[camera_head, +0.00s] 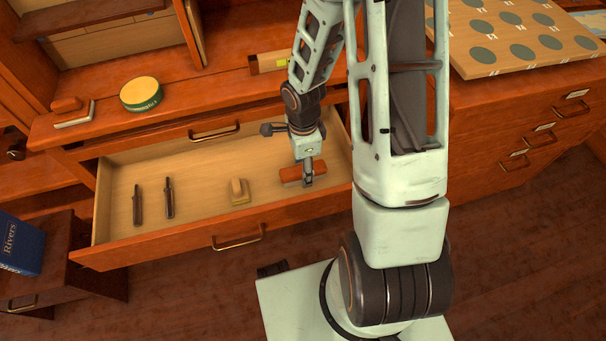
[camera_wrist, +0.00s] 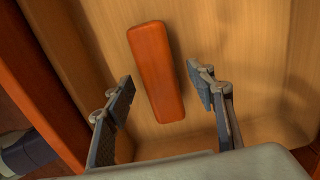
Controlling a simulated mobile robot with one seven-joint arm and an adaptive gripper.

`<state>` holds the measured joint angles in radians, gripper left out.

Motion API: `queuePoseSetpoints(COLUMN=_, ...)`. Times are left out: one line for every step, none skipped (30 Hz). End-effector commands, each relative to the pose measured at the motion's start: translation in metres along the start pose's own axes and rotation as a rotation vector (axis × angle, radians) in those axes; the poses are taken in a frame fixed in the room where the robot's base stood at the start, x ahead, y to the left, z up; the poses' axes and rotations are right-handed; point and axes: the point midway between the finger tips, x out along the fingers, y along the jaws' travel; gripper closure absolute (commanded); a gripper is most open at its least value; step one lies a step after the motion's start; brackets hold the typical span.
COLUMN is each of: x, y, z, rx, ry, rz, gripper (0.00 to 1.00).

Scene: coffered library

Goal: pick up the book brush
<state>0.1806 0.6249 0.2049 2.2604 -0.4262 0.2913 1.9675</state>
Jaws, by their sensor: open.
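A reddish-brown bar with rounded ends, seemingly the book brush (camera_head: 290,174), lies at the right end of the open drawer (camera_head: 205,212). It shows in the wrist view as a long, slightly tilted bar (camera_wrist: 155,62). No bristles show from above. My gripper (camera_head: 308,180) points down over it. In the wrist view my gripper (camera_wrist: 161,92) is open, with one finger on each side of the bar's lower part. A gap shows between the bar and each finger. Whether the fingertips reach down beside the bar I cannot tell.
The drawer also holds two dark slim tools (camera_head: 168,198) and a small wooden block (camera_head: 239,191). On the ledge behind are a round green-rimmed tin (camera_head: 141,93) and a wooden-handled piece with a pale base (camera_head: 74,113). The drawer's right wall is close to my gripper.

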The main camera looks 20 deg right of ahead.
Motion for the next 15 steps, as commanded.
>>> queuePoseSetpoints(x=0.0086, y=0.0008, z=-0.0001, rx=-0.001, ry=0.000, rz=0.002, gripper=0.49)
queuePoseSetpoints(x=0.0106, y=0.0005, z=-0.0002, rx=0.000, ry=0.000, rz=0.001, gripper=0.49)
queuePoseSetpoints(x=0.0125, y=0.0002, z=-0.0001, rx=0.000, ry=0.000, rz=0.000, gripper=0.49)
queuePoseSetpoints(x=0.0133, y=0.0002, z=-0.0001, rx=0.000, ry=0.000, rz=0.000, gripper=0.49)
queuePoseSetpoints(x=0.0138, y=0.0002, z=-0.0002, rx=0.000, ry=0.000, rz=0.000, gripper=0.49)
queuePoseSetpoints(x=0.0138, y=0.0001, z=-0.0002, rx=0.000, ry=0.000, rz=0.000, gripper=0.49)
queuePoseSetpoints(x=0.0135, y=0.0001, z=-0.0003, rx=0.000, ry=0.000, rz=-0.001, gripper=0.49)
queuePoseSetpoints(x=0.0133, y=0.0001, z=-0.0003, rx=0.000, ry=0.000, rz=-0.001, gripper=0.49)
queuePoseSetpoints(x=0.0131, y=0.0001, z=-0.0003, rx=0.000, ry=0.000, rz=-0.001, gripper=0.49)
queuePoseSetpoints(x=0.0131, y=0.0001, z=-0.0003, rx=0.000, ry=0.000, rz=-0.001, gripper=0.49)
queuePoseSetpoints(x=0.0131, y=0.0001, z=-0.0003, rx=0.000, ry=0.000, rz=-0.001, gripper=0.49)
queuePoseSetpoints(x=0.0130, y=0.0001, z=-0.0003, rx=0.000, ry=0.000, rz=-0.001, gripper=0.54)
queuePoseSetpoints(x=0.0130, y=0.0001, z=-0.0003, rx=0.000, ry=0.000, rz=-0.001, gripper=0.57)
queuePoseSetpoints(x=0.0130, y=0.0001, z=-0.0003, rx=0.000, ry=0.000, rz=-0.001, gripper=0.60)
queuePoseSetpoints(x=0.0130, y=0.0001, z=-0.0003, rx=0.000, ry=0.000, rz=-0.001, gripper=0.65)
